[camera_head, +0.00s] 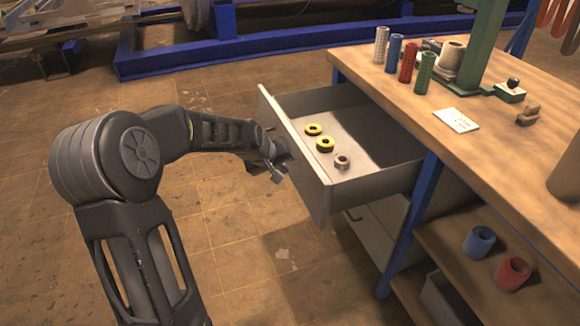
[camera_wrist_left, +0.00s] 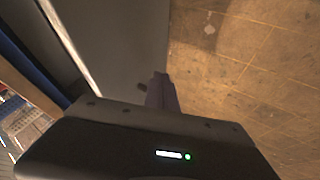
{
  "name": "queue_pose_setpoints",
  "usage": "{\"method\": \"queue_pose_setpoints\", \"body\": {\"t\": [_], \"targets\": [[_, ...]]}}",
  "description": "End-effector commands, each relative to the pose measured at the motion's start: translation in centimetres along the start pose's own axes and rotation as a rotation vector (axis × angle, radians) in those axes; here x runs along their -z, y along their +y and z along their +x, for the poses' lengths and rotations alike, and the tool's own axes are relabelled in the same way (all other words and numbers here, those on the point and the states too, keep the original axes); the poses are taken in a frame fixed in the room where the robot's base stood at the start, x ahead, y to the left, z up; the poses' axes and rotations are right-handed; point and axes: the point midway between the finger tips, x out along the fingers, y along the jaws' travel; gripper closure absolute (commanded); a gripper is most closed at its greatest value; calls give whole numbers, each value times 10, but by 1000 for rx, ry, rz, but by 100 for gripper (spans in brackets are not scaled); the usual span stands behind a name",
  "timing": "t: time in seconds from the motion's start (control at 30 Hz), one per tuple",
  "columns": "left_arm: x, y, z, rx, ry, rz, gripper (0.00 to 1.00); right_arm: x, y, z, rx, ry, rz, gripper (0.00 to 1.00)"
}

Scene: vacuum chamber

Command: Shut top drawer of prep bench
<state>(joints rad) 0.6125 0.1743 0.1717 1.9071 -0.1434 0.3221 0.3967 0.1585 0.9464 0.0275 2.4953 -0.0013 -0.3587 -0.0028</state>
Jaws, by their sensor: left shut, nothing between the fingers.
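The top drawer (camera_head: 368,190) of the prep bench (camera_head: 480,155) is pulled well out to the left in the head view. It holds two yellow-and-black rings (camera_head: 324,145) and a grey metal ring (camera_head: 342,162). My left gripper (camera_head: 277,173) is shut and empty at the outer side of the drawer front (camera_head: 295,150). In the left wrist view its fingers (camera_wrist_left: 162,90) are close to the grey drawer front (camera_wrist_left: 120,40). I cannot tell whether they touch it. My right gripper is not in view.
Several ribbed cylinders (camera_head: 408,62) stand on the bench top by a green column (camera_head: 482,40). A lower shelf holds a blue cup (camera_head: 479,241) and a red cup (camera_head: 511,273). The tiled floor (camera_head: 240,270) in front of the drawer is clear. A blue frame (camera_head: 250,48) lies behind.

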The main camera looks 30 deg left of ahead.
Motion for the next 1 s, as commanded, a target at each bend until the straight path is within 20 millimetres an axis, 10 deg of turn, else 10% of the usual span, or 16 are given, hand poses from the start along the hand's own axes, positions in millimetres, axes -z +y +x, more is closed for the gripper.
{"method": "queue_pose_setpoints", "body": {"t": [1.0], "targets": [[-2, 48, 25, -3, -1, 5, 100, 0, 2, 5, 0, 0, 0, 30]]}}
